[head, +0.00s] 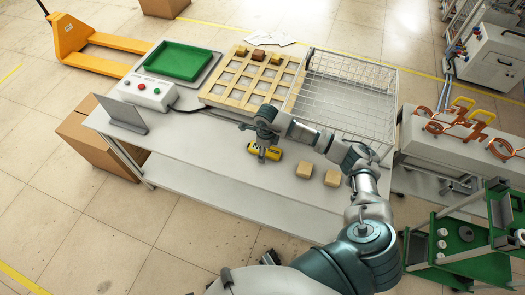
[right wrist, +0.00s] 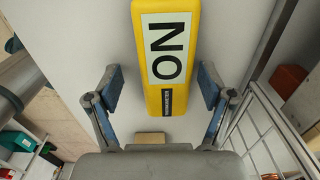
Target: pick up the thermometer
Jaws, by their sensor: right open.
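The thermometer (head: 273,153) is a yellow device lying on the white table, partly covered by my gripper in the head view. In the right wrist view the yellow thermometer (right wrist: 182,15) shows a white label with large dark "NO" lettering and a small dark strip. My right gripper (head: 262,150) is above it. In the right wrist view my right gripper (right wrist: 162,88) is open, with one blue-padded finger on each side of the thermometer and visible gaps to both sides. Whether the fingers reach down to its height is unclear. My left gripper is not in view.
A control box with buttons (head: 148,92), a green tray (head: 183,60) and a grey plate (head: 122,115) are at left. The table front (head: 200,152) is clear.

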